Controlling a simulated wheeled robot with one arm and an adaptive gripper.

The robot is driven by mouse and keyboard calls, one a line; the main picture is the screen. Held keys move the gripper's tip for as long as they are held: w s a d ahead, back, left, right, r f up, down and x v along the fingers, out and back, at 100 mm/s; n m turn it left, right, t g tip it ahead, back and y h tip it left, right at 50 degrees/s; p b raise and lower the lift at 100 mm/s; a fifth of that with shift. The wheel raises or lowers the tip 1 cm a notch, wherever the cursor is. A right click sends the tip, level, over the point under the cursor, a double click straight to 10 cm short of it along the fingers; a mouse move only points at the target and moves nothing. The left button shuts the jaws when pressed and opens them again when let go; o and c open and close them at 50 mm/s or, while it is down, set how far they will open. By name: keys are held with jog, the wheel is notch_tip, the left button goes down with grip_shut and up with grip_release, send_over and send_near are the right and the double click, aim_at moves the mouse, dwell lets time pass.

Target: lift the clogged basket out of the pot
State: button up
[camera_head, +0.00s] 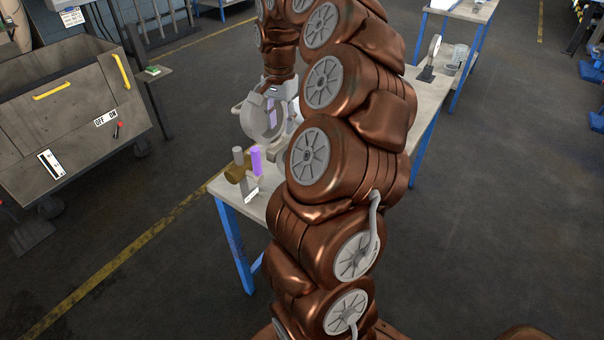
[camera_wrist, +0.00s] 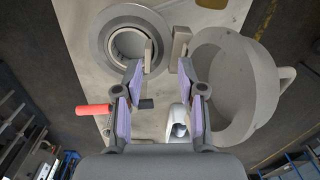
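The pot (camera_wrist: 110,33) shows from above in the wrist view as a thick grey ring with a round mouth. A paler grey round surface (camera_wrist: 128,43) lies inside the mouth; I cannot tell whether it is the basket or the pot's floor. A large round grey lid (camera_wrist: 235,85) stands open to the right of the pot. My gripper (camera_wrist: 160,72) is open and empty, with purple pads on both fingers. It is beside the mouth, between the pot and the lid, and its left finger partly overlaps the ring.
The pot stands on a table (camera_head: 222,186) with blue legs. A red handle (camera_wrist: 92,110) sticks out left of my gripper.

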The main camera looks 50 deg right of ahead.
jog(key=d, duration=0.1)
jog(key=d+m, duration=0.1)
jog(key=d+f, duration=0.1)
jog(key=shift+s+d+f, duration=0.1)
jog(key=shift+s+d, duration=0.15)
jog(key=shift+s, duration=0.15)
jog(key=shift+s+a+f+p, duration=0.1)
jog(key=shift+f+p, duration=0.7)
jog(key=shift+f, duration=1.15)
jog(key=shift+s+a+f+p, duration=0.1)
jog(key=shift+f+p, duration=0.65)
jog(key=shift+f, duration=1.15)
grip_shut()
